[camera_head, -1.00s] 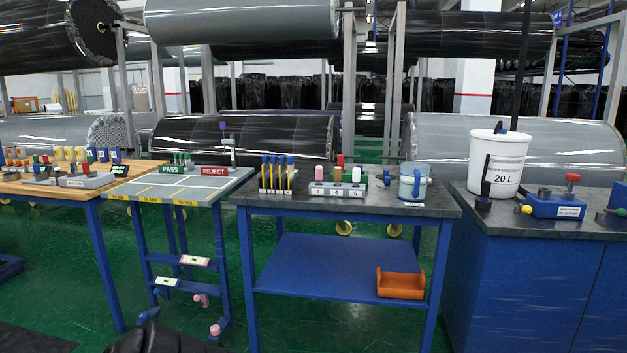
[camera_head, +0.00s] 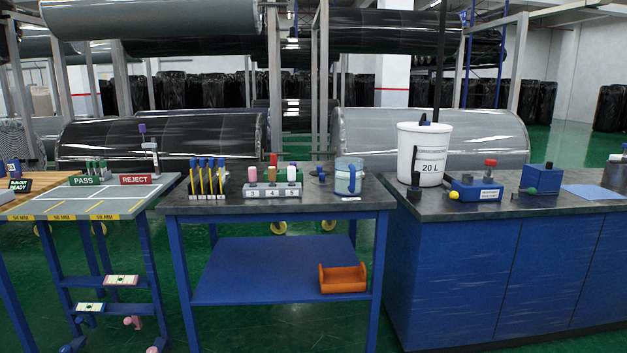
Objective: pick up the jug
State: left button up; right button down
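Neither of my grippers shows in the head view.
Left of the jug stand a block with coloured pegs (camera_head: 272,188) and a rack of yellow-blue tools (camera_head: 207,180). A white 20 L bucket (camera_head: 423,155) stands on the blue cabinet at right. An orange bin (camera_head: 342,278) sits on the lower shelf. Green floor shows between the tables.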

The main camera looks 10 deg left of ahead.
aim_at(347, 175)
jog(key=z, duration=0.25)
jog(key=i, duration=0.35)
jog(key=z, duration=0.75)
jog(key=i, duration=1.95)
jog(key=u, duration=0.95)
